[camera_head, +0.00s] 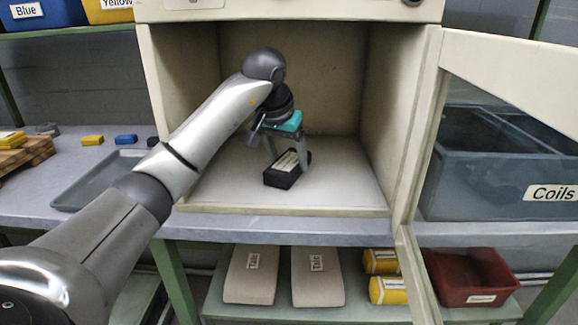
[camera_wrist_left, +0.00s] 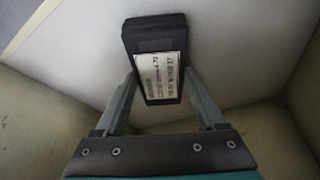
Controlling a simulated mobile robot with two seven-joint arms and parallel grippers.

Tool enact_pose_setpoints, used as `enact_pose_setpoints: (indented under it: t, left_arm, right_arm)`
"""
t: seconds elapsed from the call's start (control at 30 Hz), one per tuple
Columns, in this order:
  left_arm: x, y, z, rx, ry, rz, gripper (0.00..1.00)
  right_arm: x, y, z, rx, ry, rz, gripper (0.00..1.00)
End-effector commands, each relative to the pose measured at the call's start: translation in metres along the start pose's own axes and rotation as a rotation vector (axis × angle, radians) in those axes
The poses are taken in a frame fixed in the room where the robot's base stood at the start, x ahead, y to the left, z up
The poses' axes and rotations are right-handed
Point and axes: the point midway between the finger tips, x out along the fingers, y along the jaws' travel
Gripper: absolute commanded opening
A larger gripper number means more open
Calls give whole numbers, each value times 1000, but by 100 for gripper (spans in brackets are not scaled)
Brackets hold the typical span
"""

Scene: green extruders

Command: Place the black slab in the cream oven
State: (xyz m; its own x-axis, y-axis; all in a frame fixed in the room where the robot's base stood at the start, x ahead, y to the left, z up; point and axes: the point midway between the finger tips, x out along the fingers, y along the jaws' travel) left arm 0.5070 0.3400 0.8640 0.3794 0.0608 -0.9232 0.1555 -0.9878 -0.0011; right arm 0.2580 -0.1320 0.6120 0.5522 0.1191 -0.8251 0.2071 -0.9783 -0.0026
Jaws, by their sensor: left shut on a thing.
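The cream oven (camera_head: 392,130) stands on the bench with its door (camera_head: 426,130) open to the right. The black slab (camera_head: 281,178), with a white label on it, is inside the oven, at or just above the light floor (camera_head: 330,185). I cannot tell whether it touches the floor. My left gripper (camera_head: 287,160) reaches into the oven and is shut on the slab. In the left wrist view the slab (camera_wrist_left: 157,35) sits between the two fingers (camera_wrist_left: 158,90), its label facing the camera. My right gripper is not in view.
A grey tray (camera_head: 85,185) and small yellow and blue blocks lie on the bench at left. A grey bin labelled Coils (camera_head: 470,185) shows behind the door glass. Below are white sacks (camera_head: 318,280), yellow rolls (camera_head: 385,290) and a red bin (camera_head: 470,278). The oven floor around the slab is clear.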

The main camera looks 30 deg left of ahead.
Motion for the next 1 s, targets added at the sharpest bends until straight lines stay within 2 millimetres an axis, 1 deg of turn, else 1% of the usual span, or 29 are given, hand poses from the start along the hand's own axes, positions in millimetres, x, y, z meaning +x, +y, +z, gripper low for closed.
enact_pose_setpoints:
  t: [0.27,0.4,0.43,0.67,0.9,1.0]
  left_arm:
    - [-1,0,-1,0,3,1,0]
    - [2,0,1,0,1,0,0]
    - [3,0,1,1,-1,0,74]
    - [3,0,1,0,-1,0,100]
    - [2,0,1,0,0,0,100]
    - [-1,0,-1,-1,2,2,100]
  right_arm:
    - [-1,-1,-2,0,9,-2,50]
    - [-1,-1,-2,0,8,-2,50]
    - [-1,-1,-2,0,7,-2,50]
    - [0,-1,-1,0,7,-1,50]
    - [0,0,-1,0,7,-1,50]
    - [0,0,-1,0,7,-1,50]
